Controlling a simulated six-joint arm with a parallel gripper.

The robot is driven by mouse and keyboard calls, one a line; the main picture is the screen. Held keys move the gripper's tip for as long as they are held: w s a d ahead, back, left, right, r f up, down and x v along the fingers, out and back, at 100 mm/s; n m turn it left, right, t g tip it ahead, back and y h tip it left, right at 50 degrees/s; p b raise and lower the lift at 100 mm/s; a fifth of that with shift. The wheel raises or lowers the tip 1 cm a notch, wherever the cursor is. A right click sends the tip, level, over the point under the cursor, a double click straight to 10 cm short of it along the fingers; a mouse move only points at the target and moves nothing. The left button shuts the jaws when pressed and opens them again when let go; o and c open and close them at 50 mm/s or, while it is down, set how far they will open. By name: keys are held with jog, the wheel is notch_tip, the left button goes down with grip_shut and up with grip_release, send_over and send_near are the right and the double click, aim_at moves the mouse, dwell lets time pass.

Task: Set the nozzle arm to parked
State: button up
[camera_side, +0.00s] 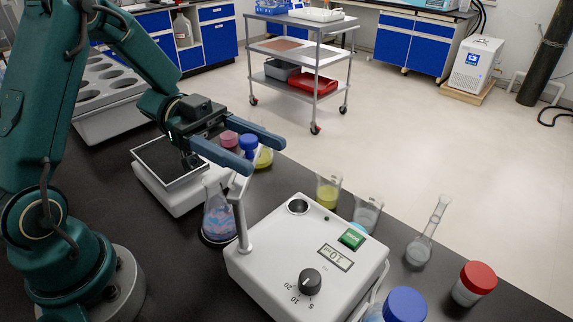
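A white dispenser box (325,264) stands on the dark bench, with a black dial, a green button and a small display. Its grey nozzle arm (240,215) rises from the box's left corner and bends near the top. The upper end of the nozzle arm is just below the near finger of my gripper (265,156); I cannot tell whether they touch. My gripper is open, its two blue-grey fingers spread apart with nothing visible between the tips. A conical flask (219,214) with blue and pink contents stands left of the nozzle arm, close to it.
A white device with a dark top plate (175,172) sits behind the flask. Blue-capped (249,145) and pink-capped containers stand behind my gripper. Beakers (328,192), a long-necked flask (421,247), a red-capped jar (474,283) and a blue-capped jar (404,305) line the right side.

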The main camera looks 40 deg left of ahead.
jog(key=s+a+r+n+t+y, duration=0.2)
jog(key=s+a+r+n+t, duration=0.25)
jog(key=a+t, duration=0.2)
jog(key=w+a+n+t+y, duration=0.2)
jog(key=w+a+t+y, duration=0.25)
jog(key=w+y, duration=0.5)
jog(key=w+a+r+n+t+y, duration=0.1)
jog(key=w+a+r+n+y, duration=0.3)
jog(key=a+n+y, duration=0.3)
jog(key=shift+a+r+n+y, duration=0.35)
jog(key=shift+a+r+y, duration=0.65)
jog(key=shift+y, duration=1.05)
jog(key=shift+a+f, duration=0.15)
jog(key=shift+f, duration=0.05)
